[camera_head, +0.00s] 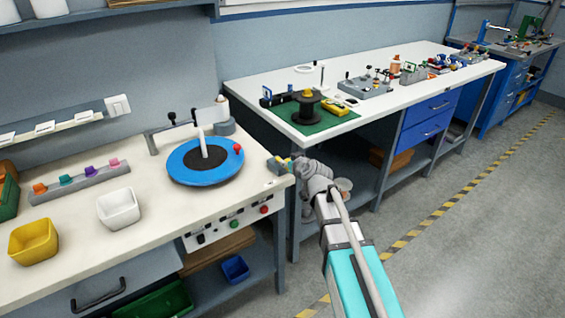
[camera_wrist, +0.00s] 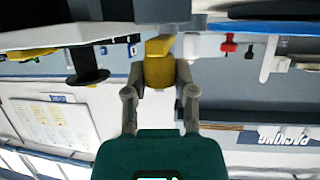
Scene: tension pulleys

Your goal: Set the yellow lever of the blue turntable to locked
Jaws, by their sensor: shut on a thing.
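The blue turntable (camera_head: 188,172) lies on the left white bench, with a black centre, a white post and a red knob (camera_head: 238,149) on its right side. The yellow lever (camera_wrist: 158,62) is between my fingertips in the wrist view. My gripper (camera_wrist: 160,72) is shut on it, one finger on each side. In the head view my gripper (camera_head: 287,164) is at the bench's right end, to the right of the turntable, and a small bit of yellow shows there. The lever's base and its lock marking cannot be made out.
A white bin (camera_head: 118,210), a yellow bin (camera_head: 33,243) and a rack of coloured pieces (camera_head: 80,183) stand left of the turntable. A second white bench (camera_head: 400,100) behind carries a black spool (camera_head: 306,108) on a green mat. Open floor lies to the right.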

